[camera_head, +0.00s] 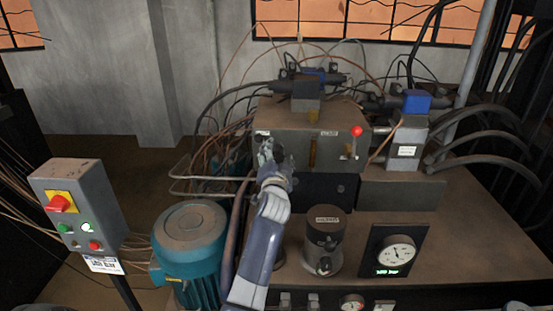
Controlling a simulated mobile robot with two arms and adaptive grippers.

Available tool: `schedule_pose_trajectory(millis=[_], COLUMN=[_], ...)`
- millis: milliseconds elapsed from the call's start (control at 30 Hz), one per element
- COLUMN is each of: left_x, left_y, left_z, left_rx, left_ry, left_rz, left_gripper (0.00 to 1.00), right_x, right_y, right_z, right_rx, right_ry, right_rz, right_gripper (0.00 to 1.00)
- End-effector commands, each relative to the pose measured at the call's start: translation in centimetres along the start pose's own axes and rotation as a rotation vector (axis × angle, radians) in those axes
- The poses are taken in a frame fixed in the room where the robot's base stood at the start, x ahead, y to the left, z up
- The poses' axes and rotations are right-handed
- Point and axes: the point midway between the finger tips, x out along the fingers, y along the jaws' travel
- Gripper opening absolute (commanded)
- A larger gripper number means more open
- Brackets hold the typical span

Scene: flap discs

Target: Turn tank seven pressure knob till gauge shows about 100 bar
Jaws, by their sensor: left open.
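A round white gauge (398,252) sits on a dark panel at the right, with a green digital readout under it. The readout is too small to read surely. A dark cylindrical unit (325,236) with a small label on top stands left of the gauge, and a small round knob (323,266) shows low on its front. I cannot tell which control belongs to tank seven. My left gripper (268,152) is open and empty in front of the left part of the grey block (335,152), above and left of the cylinder. Whether it touches the block is unclear. My right gripper is not in view.
A red-ball lever (357,131) stands out from the block. A blue-green motor (190,252) is left of my forearm. A grey control box (78,205) with a red switch stands at the left. Hoses crowd the back and right. A second small gauge (352,302) is at the bottom edge.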

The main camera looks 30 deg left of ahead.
Motion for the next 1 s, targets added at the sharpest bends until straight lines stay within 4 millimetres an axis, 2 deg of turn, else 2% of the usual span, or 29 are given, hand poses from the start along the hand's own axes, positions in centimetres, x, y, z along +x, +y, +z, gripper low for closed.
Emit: schedule_pose_trajectory(millis=[167,500,700,833,1000], left_x=[-1.3,-7.6,-10.7,-11.7,-12.0], left_y=[0.1,0.2,0.2,0.1,0.1], left_z=[0.0,0.1,0.1,0.0,0.0], left_rx=[0.001,-0.001,0.0,0.0,0.0], left_ry=[0.001,0.0,-0.002,-0.001,-0.001], left_rz=[0.001,0.003,0.003,0.002,0.001], left_gripper=[0.58,0.58,0.58,0.58,0.58], right_x=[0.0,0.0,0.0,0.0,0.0], right_y=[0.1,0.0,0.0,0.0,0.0], right_z=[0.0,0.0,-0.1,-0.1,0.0], right_rx=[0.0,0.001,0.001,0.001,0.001], right_ry=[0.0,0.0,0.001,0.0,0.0], right_rz=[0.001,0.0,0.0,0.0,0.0], right_gripper=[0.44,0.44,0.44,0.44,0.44])
